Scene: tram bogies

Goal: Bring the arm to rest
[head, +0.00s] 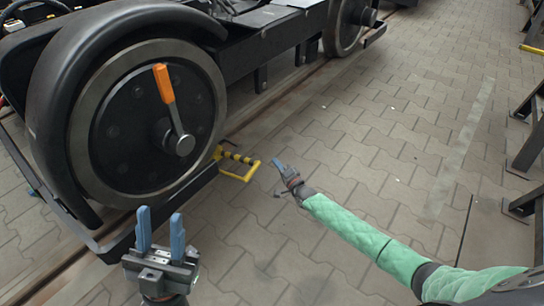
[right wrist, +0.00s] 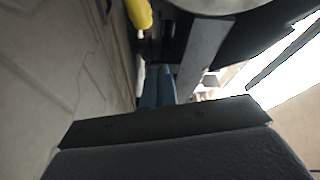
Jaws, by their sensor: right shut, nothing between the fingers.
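My right arm reaches in from the right in the head view, in a green quilted sleeve. Its gripper (head: 279,165) has blue fingers, closed together and empty, and hangs over the paving to the right of the near wheel (head: 150,125). In the right wrist view the blue fingers (right wrist: 157,86) lie side by side with nothing seen between them. My left gripper (head: 160,228) is at the lower left of the head view, pointing up, with its two blue fingers apart and nothing between them. It is in front of the wheel's lower edge.
An orange-handled lever (head: 165,84) is on the wheel hub. The bogie frame (head: 262,32) stretches behind. Dark metal stands (head: 530,150) are at the right edge. The paving between is clear.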

